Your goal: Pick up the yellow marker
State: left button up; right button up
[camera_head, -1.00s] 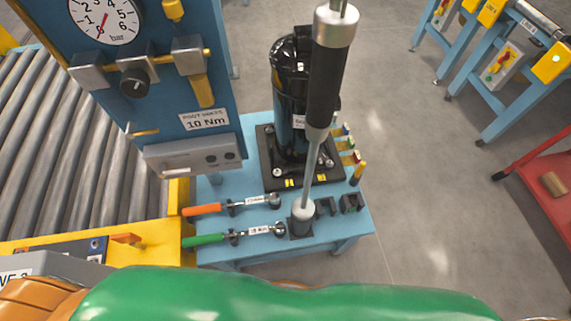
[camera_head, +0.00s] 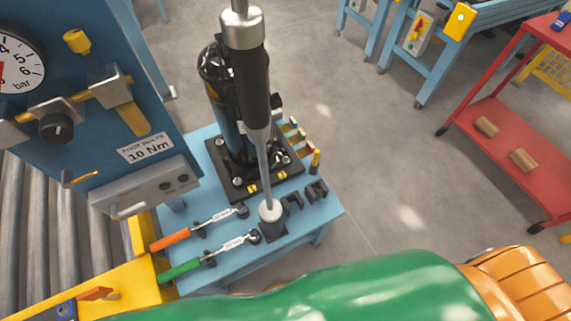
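A yellow marker (camera_head: 315,160) with a dark lower part stands upright near the right edge of the blue table (camera_head: 322,208). It is small in view, and no gripper is near it. Neither my left nor my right gripper shows in the head view.
A black compressor (camera_head: 222,90) on a dark base stands behind a hanging black-handled tool (camera_head: 254,95). An orange-handled wrench (camera_head: 170,239) and a green-handled wrench (camera_head: 180,270) lie at the table's left. A red cart (camera_head: 500,150) stands right; the floor between is clear.

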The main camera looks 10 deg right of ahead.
aim_at(315, 159)
jog(key=l+u, duration=0.1)
jog(key=l, duration=0.5)
jog(key=l+u, duration=0.1)
jog(key=l, duration=0.5)
jog(key=l+u, duration=0.1)
jog(key=l, duration=0.5)
jog(key=k+l+u, duration=0.15)
jog(key=l, duration=0.45)
jog(key=l+u, duration=0.1)
jog(key=l, duration=0.5)
jog(key=k+l+u, duration=0.1)
jog(key=l, duration=0.5)
